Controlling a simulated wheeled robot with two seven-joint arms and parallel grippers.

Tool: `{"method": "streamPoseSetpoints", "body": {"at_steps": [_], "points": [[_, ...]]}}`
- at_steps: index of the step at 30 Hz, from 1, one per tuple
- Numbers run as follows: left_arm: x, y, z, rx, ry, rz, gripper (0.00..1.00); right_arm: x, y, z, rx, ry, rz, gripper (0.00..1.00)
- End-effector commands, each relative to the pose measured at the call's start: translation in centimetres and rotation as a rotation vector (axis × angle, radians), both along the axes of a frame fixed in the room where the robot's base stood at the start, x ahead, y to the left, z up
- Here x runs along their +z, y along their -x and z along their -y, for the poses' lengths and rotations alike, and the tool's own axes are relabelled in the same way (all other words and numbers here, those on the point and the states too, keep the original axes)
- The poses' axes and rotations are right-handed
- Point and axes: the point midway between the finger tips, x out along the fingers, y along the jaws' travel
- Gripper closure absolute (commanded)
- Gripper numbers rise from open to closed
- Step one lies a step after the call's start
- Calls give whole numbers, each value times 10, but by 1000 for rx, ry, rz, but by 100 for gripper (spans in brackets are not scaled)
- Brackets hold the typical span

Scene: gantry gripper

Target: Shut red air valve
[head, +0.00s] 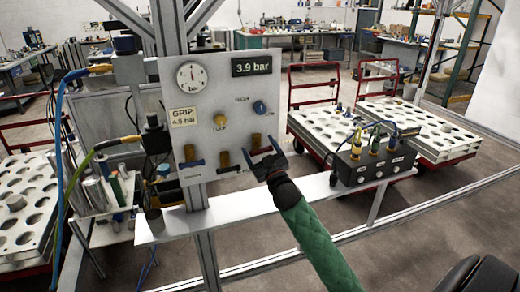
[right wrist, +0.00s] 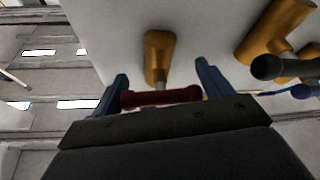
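My right gripper (head: 262,151), on the green-sleeved arm, is at the right-hand valve in the bottom row of the grey panel (head: 216,75). Its blue fingers are apart in the right wrist view (right wrist: 163,84). The red valve handle (right wrist: 160,96) lies between them, crosswise to its brass body (right wrist: 158,52). Whether a finger touches it I cannot tell. In the head view that brass body (head: 256,142) shows above the gripper, and the red handle is hidden. My left gripper is not in view.
Above are yellow and blue knobs, a round gauge (head: 191,76) and a display (head: 252,66) reading 3.9 bar. A black connector box (head: 374,163) stands on the shelf (head: 255,203).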

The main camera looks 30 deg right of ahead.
Motion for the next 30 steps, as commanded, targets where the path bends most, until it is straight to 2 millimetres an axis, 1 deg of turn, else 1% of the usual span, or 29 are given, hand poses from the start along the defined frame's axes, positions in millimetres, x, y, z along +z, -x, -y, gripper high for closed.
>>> {"method": "streamPoseSetpoints", "body": {"at_steps": [7,11,14,18,20,26,27,30], "points": [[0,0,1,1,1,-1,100,0,0,0,-2,-11,3,44],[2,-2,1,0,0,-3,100,-1,0,0,-1,-50,12,44],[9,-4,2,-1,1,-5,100,-1,0,1,-2,-89,22,44],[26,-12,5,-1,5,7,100,0,0,1,-2,-122,31,44],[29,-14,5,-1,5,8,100,1,0,1,-2,-125,31,44],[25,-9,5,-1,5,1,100,1,0,1,-2,-125,31,44],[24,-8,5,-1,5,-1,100,1,0,1,-2,-125,31,14],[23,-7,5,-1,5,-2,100,1,0,1,-1,-123,31,13]]}}
